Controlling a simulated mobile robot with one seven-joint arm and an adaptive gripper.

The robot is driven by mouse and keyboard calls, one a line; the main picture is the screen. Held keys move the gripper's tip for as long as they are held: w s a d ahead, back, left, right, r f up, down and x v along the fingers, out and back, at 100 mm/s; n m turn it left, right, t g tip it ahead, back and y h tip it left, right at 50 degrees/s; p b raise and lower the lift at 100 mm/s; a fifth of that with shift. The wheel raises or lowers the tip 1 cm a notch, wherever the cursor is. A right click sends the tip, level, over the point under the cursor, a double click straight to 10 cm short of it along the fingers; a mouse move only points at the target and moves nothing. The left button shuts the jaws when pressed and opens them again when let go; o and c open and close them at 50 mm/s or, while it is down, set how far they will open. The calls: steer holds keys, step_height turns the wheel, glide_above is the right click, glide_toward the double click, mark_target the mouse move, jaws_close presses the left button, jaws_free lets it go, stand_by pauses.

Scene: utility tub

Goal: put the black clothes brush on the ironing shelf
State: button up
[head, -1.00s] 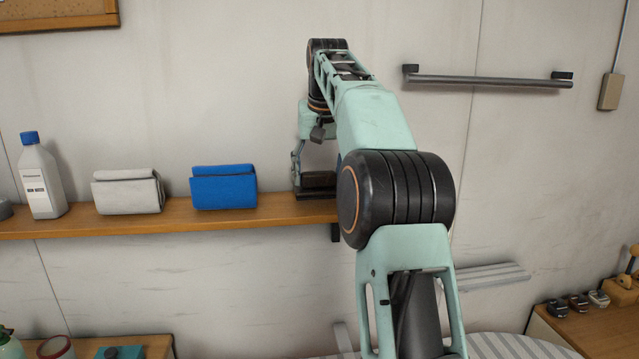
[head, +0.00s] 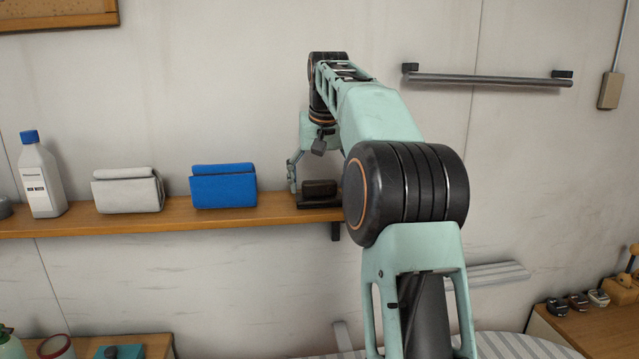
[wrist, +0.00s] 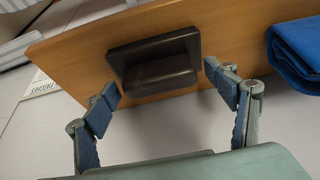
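The black clothes brush (head: 320,188) lies on the wooden ironing shelf (head: 150,221), near its right end. In the wrist view the brush (wrist: 155,62) has a broad dark base and a raised block, and sits flat on the shelf board (wrist: 75,50). My gripper (wrist: 162,84) is open, its two fingers spread apart on either side of the brush's near edge. A narrow gap shows beside the left fingertip; I cannot tell whether the right one touches. In the head view my forearm partly hides the gripper.
A blue folded cloth (head: 223,186) lies left of the brush, then a grey folded cloth (head: 128,190) and a white bottle (head: 43,185). A metal rail (head: 487,81) is on the wall at upper right. A striped ironing surface (head: 505,346) is below.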

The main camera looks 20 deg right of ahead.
steer(key=shift+r, duration=0.3)
steer(key=v, duration=1.1)
steer(key=shift+r, duration=0.3)
steer(key=shift+s+a, duration=0.1)
steer(key=shift+a, duration=0.05)
